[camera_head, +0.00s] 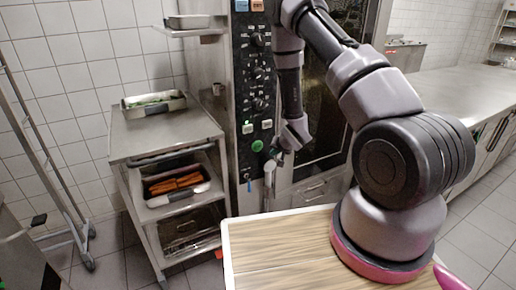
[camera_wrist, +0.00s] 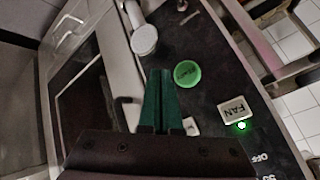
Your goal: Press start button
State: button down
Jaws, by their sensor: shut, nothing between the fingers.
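The round green button (camera_head: 257,146) is on the lower part of the black control panel (camera_head: 254,104) of the tall oven. In the wrist view the green button (camera_wrist: 187,74) lies just right of my fingertips, its lettering too blurred to read surely. My gripper (camera_wrist: 160,72) is shut and empty, with its green fingers pointing toward the panel. In the head view my gripper (camera_head: 277,155) is close in front of the panel, just right of the green button. I cannot tell whether the fingers touch the panel.
A white FAN button (camera_wrist: 235,110) with a lit green lamp sits beside the green button. A light grey door handle (camera_head: 269,172) stands near my gripper. A steel cart (camera_head: 165,140) with trays is left of the oven. A wooden top (camera_head: 280,245) lies before me.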

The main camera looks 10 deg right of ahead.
jog(key=f, duration=0.1)
jog(key=s+f, duration=0.1)
jog(key=shift+a+f, duration=0.25)
jog(key=shift+f, duration=0.05)
jog(key=shift+w, duration=0.1)
send_near(259, 149)
jog(key=shift+w+a+f, duration=0.1)
jog(key=shift+w+f, duration=0.35)
jog(key=shift+f, duration=0.35)
jog(key=shift+w+f, duration=0.45)
jog(key=shift+f, duration=0.35)
jog(key=shift+w+a+f, duration=0.1)
jog(key=shift+w+f, duration=0.35)
jog(key=shift+f, duration=0.3)
jog(key=shift+w, duration=0.15)
jog(key=shift+w, duration=0.25)
jog(key=shift+w+a, duration=0.2)
jog(key=shift+w, duration=0.15)
dwell(0.8)
dwell(0.3)
jog(key=shift+s+d, duration=0.25)
jog(key=shift+s, duration=0.5)
